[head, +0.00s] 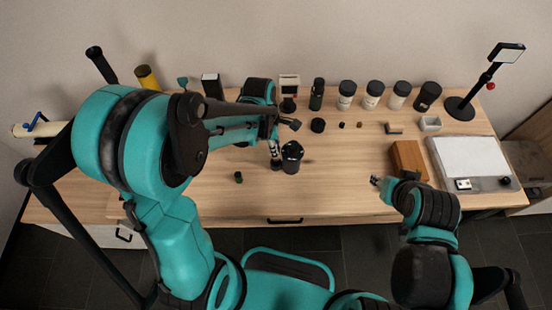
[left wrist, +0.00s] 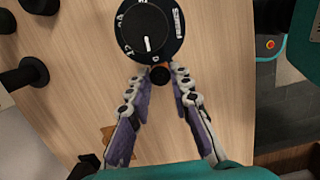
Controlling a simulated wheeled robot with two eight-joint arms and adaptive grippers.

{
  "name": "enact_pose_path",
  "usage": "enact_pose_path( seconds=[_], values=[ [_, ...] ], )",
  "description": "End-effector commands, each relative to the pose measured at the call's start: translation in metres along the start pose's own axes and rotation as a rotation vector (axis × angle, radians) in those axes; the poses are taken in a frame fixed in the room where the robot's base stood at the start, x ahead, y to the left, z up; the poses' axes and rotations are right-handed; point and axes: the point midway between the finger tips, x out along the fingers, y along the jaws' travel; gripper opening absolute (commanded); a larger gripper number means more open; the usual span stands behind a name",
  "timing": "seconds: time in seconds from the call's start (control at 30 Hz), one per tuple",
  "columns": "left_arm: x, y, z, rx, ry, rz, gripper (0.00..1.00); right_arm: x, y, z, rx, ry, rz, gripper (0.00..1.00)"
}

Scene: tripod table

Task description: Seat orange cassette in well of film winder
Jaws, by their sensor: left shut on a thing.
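My left gripper (left wrist: 158,80) is shut on a small cassette (left wrist: 160,75). The cassette shows its dark round end, with a little orange beside it; the fingers hide much of the rest. Just past the fingertips is a black round body (left wrist: 152,30) with a white-marked dial, which I take to be the film winder. It also stands on the table in the head view (head: 291,157). The cassette is close to its edge; I cannot tell whether they touch. The well is not clearly visible. In the head view the left gripper (head: 274,155) is just left of the winder. My right gripper (head: 376,181) is over the table's front right.
A small dark green piece (head: 239,177) lies left of the winder. Several jars (head: 372,95) line the back. A brown block (head: 408,159) and a white panel (head: 468,158) are at the right. The table (head: 335,175) is clear between winder and block.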

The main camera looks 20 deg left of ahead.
Motion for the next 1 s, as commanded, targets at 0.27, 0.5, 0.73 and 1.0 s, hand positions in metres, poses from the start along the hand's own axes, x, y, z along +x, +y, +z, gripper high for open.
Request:
enact_pose_path(
  seconds=[0.27, 0.5, 0.73, 1.0],
  values=[
    [0.026, 0.000, -0.004, 0.000, 0.000, 0.000, 0.04, 0.009, 0.000, 0.006, 0.000, 0.000, 0.000, 0.40],
    [0.051, 0.000, -0.008, 0.000, 0.000, 0.000, 0.04, 0.016, 0.000, 0.011, 0.000, 0.000, 0.000, 0.40],
    [0.051, 0.000, -0.008, 0.000, 0.000, 0.000, 0.04, 0.016, 0.000, 0.011, 0.000, 0.000, 0.000, 0.40],
    [0.053, 0.000, -0.008, 0.000, 0.000, 0.000, 0.41, 0.018, 0.000, 0.012, 0.000, 0.000, 0.000, 0.40]
  ],
)
